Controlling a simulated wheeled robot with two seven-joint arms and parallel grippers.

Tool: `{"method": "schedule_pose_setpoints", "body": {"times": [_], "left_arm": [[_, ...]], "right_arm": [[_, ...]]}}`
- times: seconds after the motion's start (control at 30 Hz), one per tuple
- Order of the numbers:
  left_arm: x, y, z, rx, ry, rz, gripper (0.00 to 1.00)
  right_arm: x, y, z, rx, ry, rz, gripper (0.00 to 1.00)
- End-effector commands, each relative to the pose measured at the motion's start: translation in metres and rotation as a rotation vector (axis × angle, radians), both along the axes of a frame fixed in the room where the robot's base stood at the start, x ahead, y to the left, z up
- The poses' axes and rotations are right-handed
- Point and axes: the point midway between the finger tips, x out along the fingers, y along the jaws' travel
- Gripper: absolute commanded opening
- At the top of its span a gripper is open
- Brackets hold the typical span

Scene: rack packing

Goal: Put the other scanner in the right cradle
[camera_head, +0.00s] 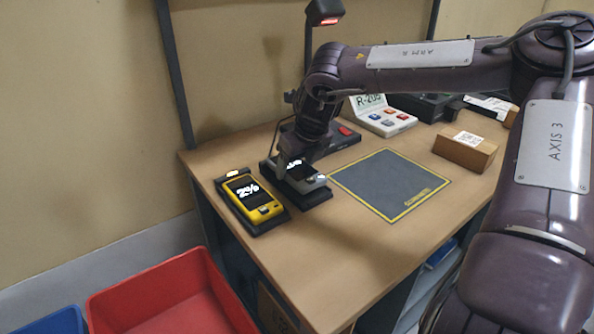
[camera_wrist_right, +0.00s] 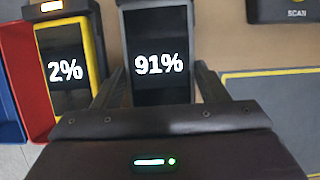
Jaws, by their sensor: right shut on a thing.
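A grey scanner reading 91% (camera_wrist_right: 159,95) is between the fingers of my right gripper (camera_wrist_right: 160,88), which is shut on it. In the head view the grey scanner (camera_head: 313,182) is at the right cradle (camera_head: 317,199), a black base, and lines up with it. I cannot tell whether it is fully seated or just above. My right gripper (camera_head: 298,165) hides part of its screen. A yellow scanner reading 2% (camera_head: 248,194) lies in the left cradle (camera_head: 277,221); the yellow scanner also shows in the wrist view (camera_wrist_right: 65,75). My left gripper is not in view.
A grey mat with a yellow border (camera_head: 385,183) lies empty to the right. A cardboard box (camera_head: 465,150) stands beyond it. A red bin (camera_head: 170,300) is below the table's left edge.

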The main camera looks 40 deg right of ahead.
Motion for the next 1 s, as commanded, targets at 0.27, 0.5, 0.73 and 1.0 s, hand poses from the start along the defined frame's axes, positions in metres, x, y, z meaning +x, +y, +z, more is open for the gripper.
{"method": "schedule_pose_setpoints", "body": {"times": [0.27,0.5,0.73,1.0], "left_arm": [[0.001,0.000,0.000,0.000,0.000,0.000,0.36],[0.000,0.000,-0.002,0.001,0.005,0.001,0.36],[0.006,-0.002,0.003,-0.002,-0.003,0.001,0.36],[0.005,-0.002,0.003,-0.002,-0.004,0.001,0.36]], "right_arm": [[0.000,0.000,-0.019,-0.001,-0.002,-0.001,0.36],[0.000,0.000,-0.022,-0.001,-0.002,-0.001,0.36],[0.000,0.000,-0.022,-0.001,0.000,-0.001,0.89],[0.000,0.000,-0.021,-0.001,0.000,0.000,0.89]]}}
